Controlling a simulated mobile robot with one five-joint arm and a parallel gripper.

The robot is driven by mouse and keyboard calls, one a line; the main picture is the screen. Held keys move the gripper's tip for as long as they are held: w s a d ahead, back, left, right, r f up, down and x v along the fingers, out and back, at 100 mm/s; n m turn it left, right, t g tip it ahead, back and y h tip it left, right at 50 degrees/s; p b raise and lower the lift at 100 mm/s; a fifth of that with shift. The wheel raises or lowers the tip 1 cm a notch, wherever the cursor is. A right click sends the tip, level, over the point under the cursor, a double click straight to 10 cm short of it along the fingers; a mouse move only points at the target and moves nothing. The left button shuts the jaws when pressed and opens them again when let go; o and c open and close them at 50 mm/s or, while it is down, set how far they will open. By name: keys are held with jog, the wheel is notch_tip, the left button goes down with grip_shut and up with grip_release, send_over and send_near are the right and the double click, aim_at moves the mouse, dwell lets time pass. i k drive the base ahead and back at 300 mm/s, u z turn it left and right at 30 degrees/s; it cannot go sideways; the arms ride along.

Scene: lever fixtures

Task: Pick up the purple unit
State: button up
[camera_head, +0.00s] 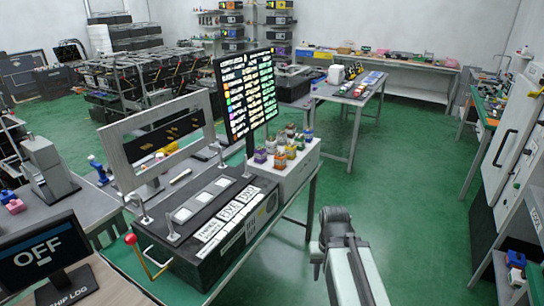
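Several small coloured units stand close together on a pale box at the table's right end. One that looks purple (260,156) is at the left front of this group; it is small in the picture. My gripper (317,265) hangs at the end of my arm at the lower middle, over the green floor in the picture. It is to the right of the table and well apart from the units. Its fingers are dark and small, so I cannot tell whether they are open or shut.
A tall screen (246,92) stands just behind and left of the units. A dark console (205,235) with a red-knobbed lever (130,239) fills the near table. An "OFF" monitor (43,255) is at the lower left. Green floor (400,185) is clear on the right.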

aim_at(260, 153)
jog(key=z, duration=1.05)
jog(key=i, duration=2.35)
jog(key=u, duration=4.1)
